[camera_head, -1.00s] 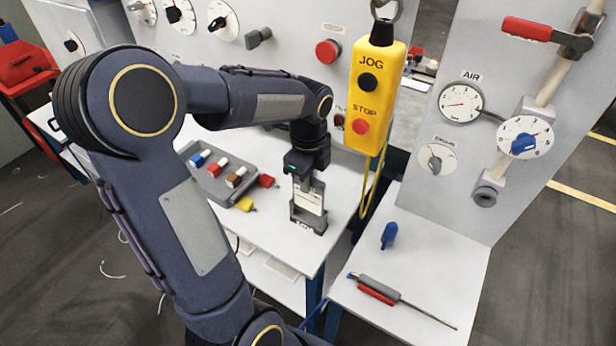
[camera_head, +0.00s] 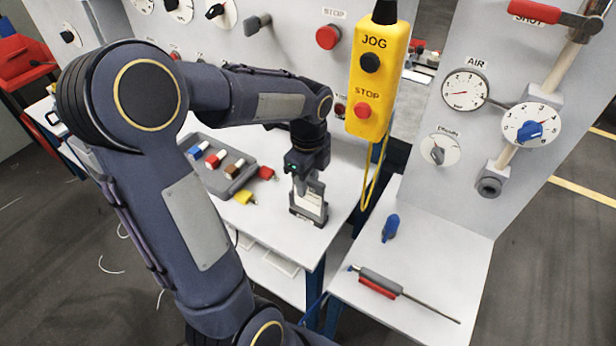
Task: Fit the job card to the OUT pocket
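My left gripper (camera_head: 308,187) points down over the white worktop, at a small grey holder (camera_head: 309,216) with a dark base near the table's right edge. A white card (camera_head: 311,203), likely the job card, stands roughly upright at the holder, directly below the gripper. The fingers are at the card's upper end. They are too small to show whether they grip it. How deep the card sits is unclear, and no OUT label can be read. My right gripper is not in view.
A grey tray (camera_head: 216,183) with coloured tagged pieces lies left of the holder; a red piece (camera_head: 266,173) and a yellow piece (camera_head: 245,197) lie beside it. A yellow JOG/STOP pendant (camera_head: 376,85) hangs to the right. A blue object (camera_head: 390,228) and a red-handled tool (camera_head: 378,287) lie on the right-hand table.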

